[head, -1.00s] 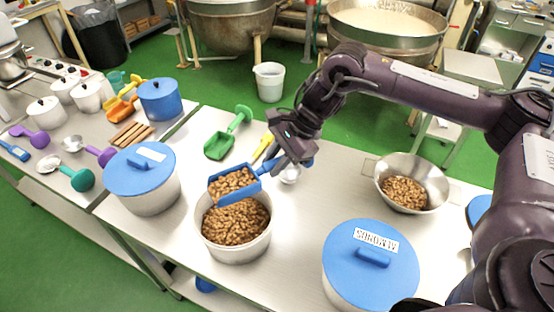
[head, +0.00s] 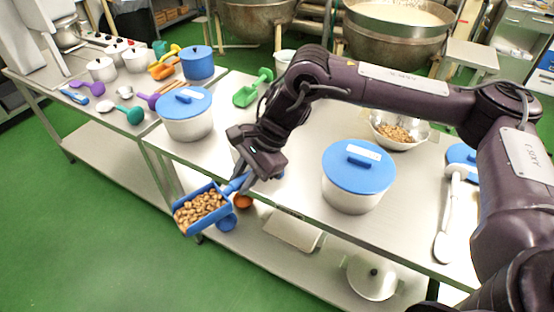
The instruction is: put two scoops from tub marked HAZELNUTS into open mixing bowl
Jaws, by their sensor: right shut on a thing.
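My right gripper (head: 256,168) is shut on the handle of a blue scoop (head: 181,229). The scoop is roughly level and full of brown nuts (head: 201,206). In the picture it lies past the table's front edge, clear of any container. The open metal mixing bowl (head: 424,133) stands at the right back of the table with nuts (head: 398,133) in it. The open tub of nuts is mostly or wholly hidden behind my right gripper and forearm, and no HAZELNUTS mark can be read. My left gripper is out of view.
A blue-lidded tub (head: 358,190) stands between scoop and bowl, near the front edge. Another blue-lidded tub (head: 188,125) stands left. A green scoop (head: 246,96) lies behind. A white spoon (head: 445,225) lies at right. Pots and scoops crowd the left table.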

